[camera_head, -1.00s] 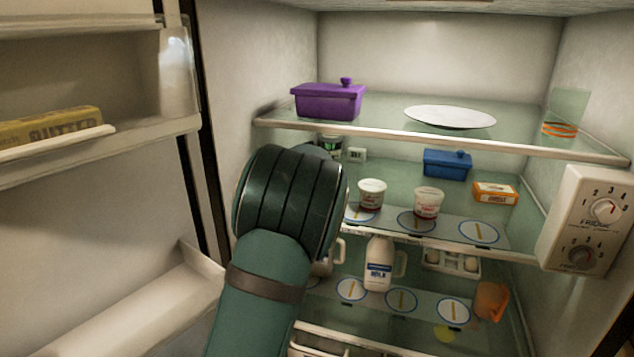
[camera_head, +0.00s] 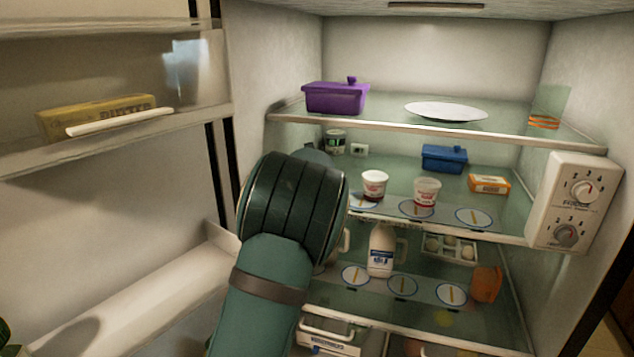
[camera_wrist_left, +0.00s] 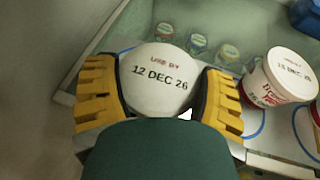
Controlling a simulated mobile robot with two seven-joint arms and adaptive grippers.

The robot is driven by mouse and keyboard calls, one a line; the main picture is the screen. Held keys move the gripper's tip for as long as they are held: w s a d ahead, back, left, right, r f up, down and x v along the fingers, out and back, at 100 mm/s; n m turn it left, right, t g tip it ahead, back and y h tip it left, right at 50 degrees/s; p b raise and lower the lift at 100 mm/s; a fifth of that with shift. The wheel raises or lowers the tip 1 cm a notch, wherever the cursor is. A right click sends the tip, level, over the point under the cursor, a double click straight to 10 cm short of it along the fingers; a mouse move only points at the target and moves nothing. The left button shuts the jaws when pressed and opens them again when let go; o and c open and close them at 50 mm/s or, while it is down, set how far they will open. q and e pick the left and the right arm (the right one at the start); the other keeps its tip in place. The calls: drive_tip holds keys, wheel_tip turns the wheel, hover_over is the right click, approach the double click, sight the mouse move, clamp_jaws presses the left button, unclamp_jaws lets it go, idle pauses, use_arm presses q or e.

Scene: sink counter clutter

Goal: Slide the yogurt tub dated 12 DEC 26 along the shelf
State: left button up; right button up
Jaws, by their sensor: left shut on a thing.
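A yogurt tub (camera_wrist_left: 156,78) with a white lid reading USE BY 12 DEC 26 sits between the yellow-padded fingers of my left gripper (camera_wrist_left: 160,90) in the left wrist view. The gripper is shut on it. In the head view, my green arm hides the gripper's fingers and this tub. A second tub (camera_wrist_left: 281,78) with red lettering stands apart to its right; its lid date is hard to read. Two white-lidded tubs show on the middle shelf in the head view, a left one (camera_head: 374,186) and a right one (camera_head: 427,192). My right gripper is not in view.
The middle shelf (camera_head: 500,233) has blue circle marks along its front. A blue dish (camera_head: 444,158) and an orange box (camera_head: 489,183) stand farther back. A control box (camera_head: 572,205) is at the right. A milk jug (camera_head: 381,252) stands below. The open door is at left.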

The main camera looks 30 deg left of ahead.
use_arm(q)
drive_tip(key=shift+f, duration=0.2)
drive_tip(key=o, duration=1.2)
drive_tip(key=shift+r, duration=0.1)
drive_tip(key=shift+s+d+r, duration=0.2)
drive_tip(key=shift+s+d, duration=0.05)
drive_tip(key=shift+s, duration=0.1)
drive_tip(key=v, duration=1.1)
drive_tip(key=shift+a, duration=0.1)
drive_tip(key=shift+f, duration=0.1)
